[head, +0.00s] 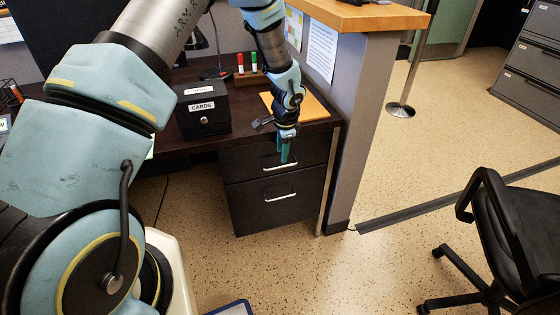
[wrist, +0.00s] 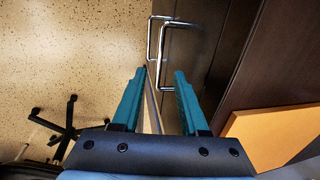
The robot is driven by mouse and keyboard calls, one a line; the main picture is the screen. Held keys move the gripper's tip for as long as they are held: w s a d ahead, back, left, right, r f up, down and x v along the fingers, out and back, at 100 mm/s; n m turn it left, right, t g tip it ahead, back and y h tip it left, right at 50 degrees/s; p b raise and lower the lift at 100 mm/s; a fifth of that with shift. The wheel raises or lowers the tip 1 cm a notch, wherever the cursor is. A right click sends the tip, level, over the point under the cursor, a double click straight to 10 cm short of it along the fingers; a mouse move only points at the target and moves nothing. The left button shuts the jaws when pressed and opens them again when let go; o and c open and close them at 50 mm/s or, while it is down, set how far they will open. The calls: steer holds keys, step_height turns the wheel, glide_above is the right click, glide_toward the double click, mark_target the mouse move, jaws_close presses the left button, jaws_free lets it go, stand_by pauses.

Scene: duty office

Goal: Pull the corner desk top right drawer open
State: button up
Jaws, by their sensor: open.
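The corner desk's top right drawer (head: 246,157) has a dark front and looks shut, roughly flush with the lower drawer. Its silver bar handle (head: 272,167) is partly hidden by my gripper (head: 286,158), which points down in front of it. In the wrist view, my gripper (wrist: 161,75) has its two teal fingers apart. The near end of the top handle (wrist: 161,58) shows between the fingertips, with no clear contact. I cannot tell how deep the bar sits between them.
The lower drawer (head: 260,211) has its own handle (head: 279,197). A black cards box (head: 202,114), markers (head: 248,65) and an orange folder (head: 313,107) are on the desk. A partition (head: 358,120) stands right of the drawers. Floor before them is clear; an office chair (head: 497,240) stands right.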

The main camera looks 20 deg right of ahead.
mark_target(281, 167)
steer(key=f, duration=0.2)
steer(key=w+f, duration=0.1)
steer(key=f, duration=0.2)
steer(key=shift+d+f+p, duration=0.1)
steer(key=shift+f+p, duration=0.2)
steer(key=shift+f, duration=0.05)
steer(key=shift+c, duration=0.2)
jaws_close()
stand_by(1.0)
